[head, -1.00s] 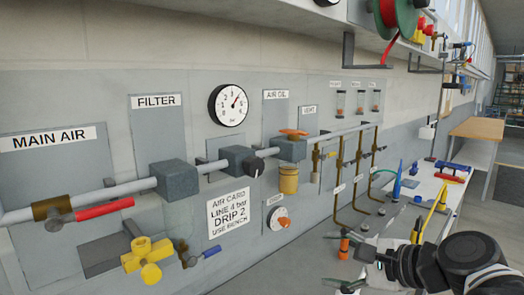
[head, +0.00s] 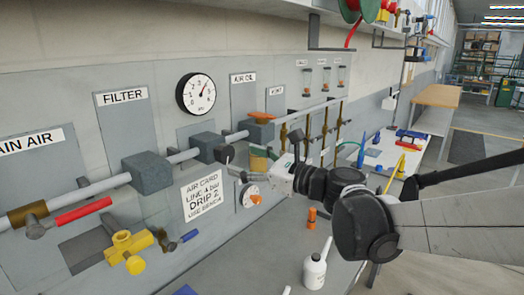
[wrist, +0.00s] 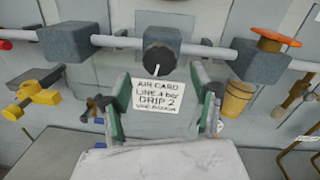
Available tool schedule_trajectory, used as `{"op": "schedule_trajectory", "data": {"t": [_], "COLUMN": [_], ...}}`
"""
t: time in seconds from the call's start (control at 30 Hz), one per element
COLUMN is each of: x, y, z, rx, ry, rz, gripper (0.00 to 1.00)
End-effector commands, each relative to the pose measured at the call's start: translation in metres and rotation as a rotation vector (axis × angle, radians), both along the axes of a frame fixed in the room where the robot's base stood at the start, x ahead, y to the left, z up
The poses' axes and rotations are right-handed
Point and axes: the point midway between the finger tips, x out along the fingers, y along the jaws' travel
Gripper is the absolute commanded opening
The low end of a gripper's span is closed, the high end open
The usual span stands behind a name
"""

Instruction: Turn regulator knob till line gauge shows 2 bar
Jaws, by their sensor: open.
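The regulator knob (wrist: 160,58) is black with a white mark pointing down, on the front of a grey block in the pipe. My gripper (head: 240,170) is in front of the panel, just below and right of the knob. In the wrist view my gripper (wrist: 160,100) has its fingers wide apart, with nothing between them; the knob appears beyond them.
A card (head: 204,197) reads "LINE 4 bar, DRIP 2". A dial with an orange pointer (head: 251,196) sits below my gripper. An orange handwheel (wrist: 276,37) and brass bowl (wrist: 236,99) stand right of the knob; yellow valve (head: 129,248) lies lower left. A white bottle (head: 316,268) stands on the bench.

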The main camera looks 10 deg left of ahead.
Motion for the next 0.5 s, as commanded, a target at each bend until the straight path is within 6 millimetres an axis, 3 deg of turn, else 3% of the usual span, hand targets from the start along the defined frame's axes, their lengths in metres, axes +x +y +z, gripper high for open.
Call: {"op": "schedule_trajectory", "data": {"t": [0.2, 0.5], "x": [0.019, 0.033], "y": [0.036, 0.061], "z": [0.001, 0.000], "rx": [-0.001, 0.000], "ry": [-0.001, -0.001], "rz": [0.002, 0.000], "gripper": [0.59, 0.59]}}
